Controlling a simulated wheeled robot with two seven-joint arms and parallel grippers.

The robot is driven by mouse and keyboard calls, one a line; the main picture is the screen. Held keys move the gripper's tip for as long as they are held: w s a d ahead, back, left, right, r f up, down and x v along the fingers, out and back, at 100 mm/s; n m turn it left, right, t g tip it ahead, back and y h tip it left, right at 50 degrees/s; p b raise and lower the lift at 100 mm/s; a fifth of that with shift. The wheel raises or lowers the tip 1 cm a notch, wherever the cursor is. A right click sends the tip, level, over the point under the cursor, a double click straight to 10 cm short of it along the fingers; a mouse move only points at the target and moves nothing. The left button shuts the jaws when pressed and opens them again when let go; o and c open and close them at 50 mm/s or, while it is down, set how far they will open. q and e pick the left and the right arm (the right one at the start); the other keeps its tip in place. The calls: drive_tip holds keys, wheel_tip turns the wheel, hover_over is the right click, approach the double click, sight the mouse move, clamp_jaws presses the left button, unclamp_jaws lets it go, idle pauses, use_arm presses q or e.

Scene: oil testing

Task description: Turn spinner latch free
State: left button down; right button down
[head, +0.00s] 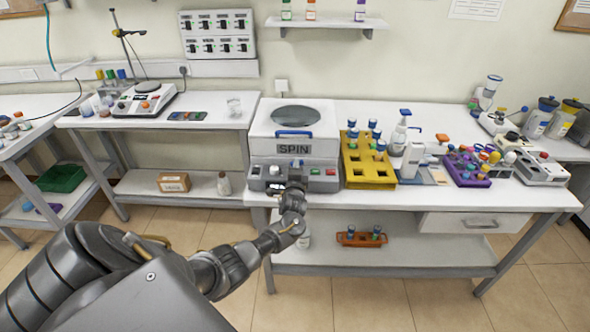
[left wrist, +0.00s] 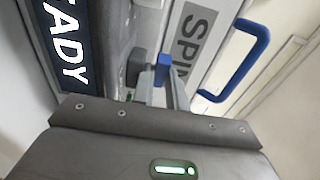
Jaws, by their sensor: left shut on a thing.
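The spinner (head: 293,130) is a white box with a round window in its lid, a blue handle (head: 294,134) and a SPIN label. Its grey front panel (head: 324,172) carries red and green buttons. My left gripper (head: 296,180) reaches the middle of that panel from the front. In the left wrist view my left gripper (left wrist: 163,88) is shut on a small blue-tipped piece, the spinner latch (left wrist: 163,62), below the SPIN label. The lid looks closed. The blue handle (left wrist: 240,62) shows at the right there. My right gripper is out of view.
A yellow rack (head: 368,165) with blue-capped tubes stands close to the right of the spinner. A purple rack (head: 466,168) is further right. An orange rack (head: 361,239) sits on the shelf below. The floor in front of the bench is clear.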

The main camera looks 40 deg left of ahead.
use_arm(q)
drive_tip(key=shift+w+d+f+n+g+y+b, duration=0.2)
drive_tip(key=shift+f+n+g+y+b, duration=0.1)
drive_tip(key=shift+n+g+y, duration=0.25)
drive_tip(key=n+g+y+b, duration=0.1)
drive_tip(key=b, duration=0.1)
drive_tip(key=n+g+y+b, duration=0.1)
drive_tip(key=g+b, duration=0.1)
drive_tip(key=n+g+y+b, duration=0.2)
drive_tip(key=shift+w+d, duration=0.25)
drive_tip(key=shift+r+n+g+y+b, duration=0.2)
drive_tip(key=shift+n+g+y+b, duration=0.25)
drive_tip(key=shift+n+g+b, duration=0.3)
drive_tip(key=c, duration=1.4)
unclamp_jaws()
drive_tip(key=shift+r, duration=0.1)
drive_tip(key=v, duration=1)
drive_tip(key=shift+d, duration=0.4)
